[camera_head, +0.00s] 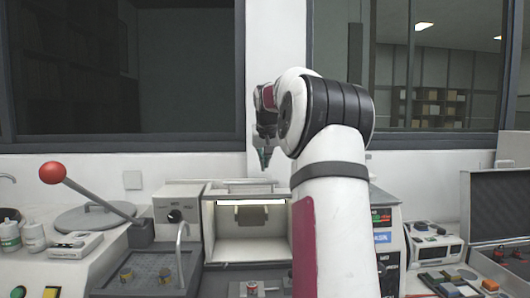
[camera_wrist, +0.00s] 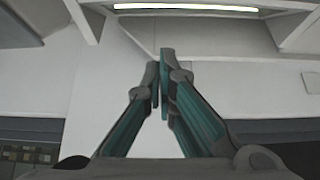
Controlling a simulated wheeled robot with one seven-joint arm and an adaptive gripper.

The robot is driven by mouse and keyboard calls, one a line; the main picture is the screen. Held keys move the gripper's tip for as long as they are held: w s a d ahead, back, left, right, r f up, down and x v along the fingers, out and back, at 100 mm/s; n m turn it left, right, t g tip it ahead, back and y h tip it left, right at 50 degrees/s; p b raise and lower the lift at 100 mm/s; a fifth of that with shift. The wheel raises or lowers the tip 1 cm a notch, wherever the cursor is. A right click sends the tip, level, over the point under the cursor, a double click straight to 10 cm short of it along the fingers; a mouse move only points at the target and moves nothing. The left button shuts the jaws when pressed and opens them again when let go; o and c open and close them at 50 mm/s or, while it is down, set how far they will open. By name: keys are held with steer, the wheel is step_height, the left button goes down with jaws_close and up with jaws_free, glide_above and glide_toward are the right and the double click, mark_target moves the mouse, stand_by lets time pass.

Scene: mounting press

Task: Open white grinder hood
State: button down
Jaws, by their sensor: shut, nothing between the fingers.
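The white grinder (camera_head: 208,228) stands at the middle of the bench, left of my arm. Its boxy front shows a lit, pale interior with a light strip. The white hood (camera_head: 248,187) is at its top, with a thin bar along it. I cannot tell whether a clear panel covers the front. My gripper (camera_head: 264,158) points down above the hood, apart from it in the head view. In the wrist view my gripper (camera_wrist: 160,75) has its teal-lined fingers together and empty, with the light strip (camera_wrist: 185,8) beyond. My arm hides the grinder's right side.
A lever with a red ball (camera_head: 52,172) rises at the left. A curved metal tube (camera_head: 181,250) stands over a dark tray at the grinder's left. Instruments (camera_head: 385,235) and an open case (camera_head: 497,220) are at the right. A window wall lies behind.

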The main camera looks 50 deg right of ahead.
mark_target(266, 182)
steer(key=shift+x, duration=1)
steer(key=shift+s+a+f, duration=0.1)
steer(key=shift+s+a, duration=0.7)
steer(key=shift+a, duration=0.05)
steer(key=shift+s+a+f, duration=0.4)
steer(key=shift+s+a, duration=0.15)
steer(key=shift+a, duration=0.1)
steer(key=s+a, duration=0.1)
steer(key=s+a+p, duration=0.1)
steer(key=a, duration=0.1)
steer(key=shift+s+r, duration=0.2)
steer(key=shift+s, duration=0.1)
steer(key=shift+s+a+f+p, duration=0.15)
steer(key=shift+s+a+p, duration=0.15)
steer(key=shift+a+p, duration=0.05)
